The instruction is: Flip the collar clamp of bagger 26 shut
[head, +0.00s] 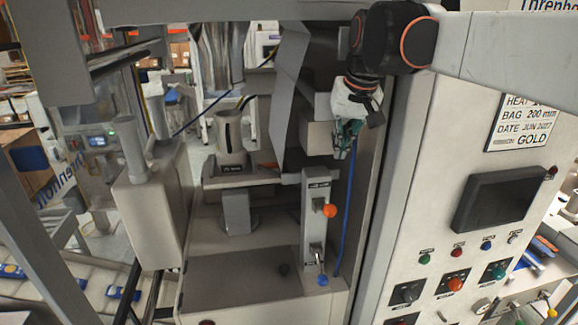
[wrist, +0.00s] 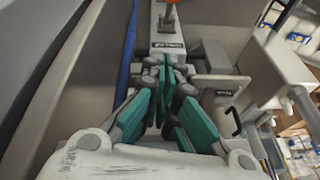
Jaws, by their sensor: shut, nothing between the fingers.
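A grey upright control post (head: 316,200) stands on the machine's ledge in the head view. It carries a lever with an orange knob (head: 329,211) near its middle and a lever with a blue knob (head: 322,280) low down. Their labels are too small to read, so I cannot tell which is the collar clamp. My gripper (head: 343,152) is above and right of the post, apart from it, pointing down. In the wrist view my gripper (wrist: 166,74), with green pads, is shut and empty. The post (wrist: 166,42) shows beyond the fingertips, with an orange part at the top edge.
A white control panel (head: 415,210) with a dark screen (head: 497,201) and several buttons stands close right. A blue hose (head: 347,215) runs down beside the post. A grey forming tube (head: 231,132) stands left. The ledge before the post is mostly clear.

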